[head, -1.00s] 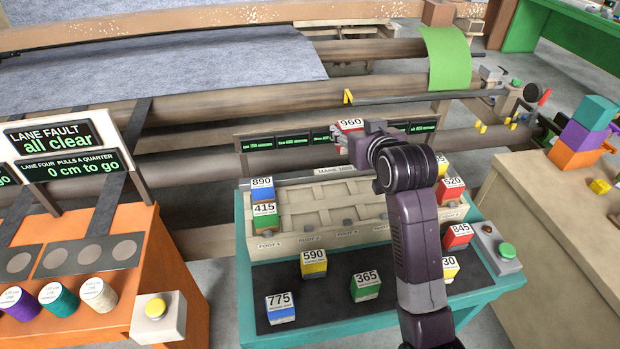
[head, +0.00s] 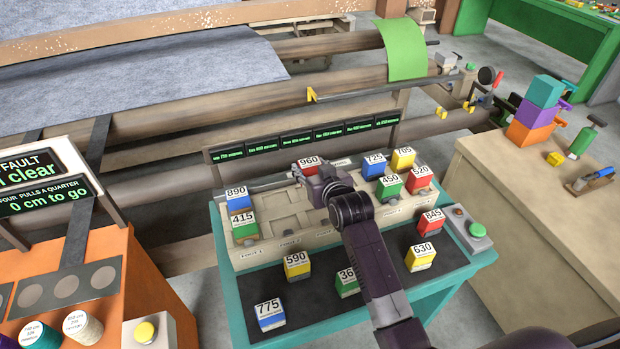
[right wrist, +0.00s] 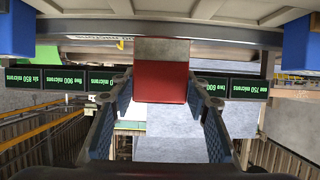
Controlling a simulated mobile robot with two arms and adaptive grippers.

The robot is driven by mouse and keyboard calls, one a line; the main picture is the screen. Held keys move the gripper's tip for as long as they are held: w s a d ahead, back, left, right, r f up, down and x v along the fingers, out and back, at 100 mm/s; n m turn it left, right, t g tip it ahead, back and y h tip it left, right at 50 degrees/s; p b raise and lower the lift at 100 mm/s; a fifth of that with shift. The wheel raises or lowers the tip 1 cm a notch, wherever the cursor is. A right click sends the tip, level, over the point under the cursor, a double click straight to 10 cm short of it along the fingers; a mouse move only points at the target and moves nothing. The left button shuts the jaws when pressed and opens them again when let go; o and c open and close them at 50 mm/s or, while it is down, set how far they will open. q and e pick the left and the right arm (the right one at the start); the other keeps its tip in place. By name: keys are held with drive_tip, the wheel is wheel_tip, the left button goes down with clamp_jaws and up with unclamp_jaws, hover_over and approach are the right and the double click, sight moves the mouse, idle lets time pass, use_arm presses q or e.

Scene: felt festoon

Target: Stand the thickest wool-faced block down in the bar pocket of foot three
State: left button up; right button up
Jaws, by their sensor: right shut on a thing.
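The red block marked 960 (head: 308,162) is held in my right gripper (head: 316,177) over the back of the cream rack (head: 283,226). In the right wrist view the block's red face and a grey part (right wrist: 162,80) show between the blue-padded fingers. The rack has front and back pockets; labels for foot 1 and foot 2 are legible on its front edge. My right arm covers the rack's middle, so the foot three label and part of its pockets are hidden. Whether the block touches the rack cannot be told. My left gripper is not in view.
Blocks 890 (head: 238,198) and 415 (head: 244,227) fill the left end of the rack. Blocks 725 (head: 374,166), 705 (head: 403,159), 450 (head: 389,187) and 520 (head: 420,179) stand at its right. Several more blocks lie on the dark mat (head: 310,315). A display row (head: 300,142) stands behind.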

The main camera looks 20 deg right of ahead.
wheel_tip(320, 180, down, 4)
drive_tip(key=shift+r, duration=0.2)
drive_tip(key=shift+f, duration=0.3)
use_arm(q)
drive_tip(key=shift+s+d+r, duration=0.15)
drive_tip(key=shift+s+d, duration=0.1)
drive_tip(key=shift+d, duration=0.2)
use_arm(e)
drive_tip(key=shift+f, duration=0.15)
drive_tip(key=o, duration=1.2)
drive_tip(key=shift+f, duration=0.1)
drive_tip(key=shift+o, duration=0.2)
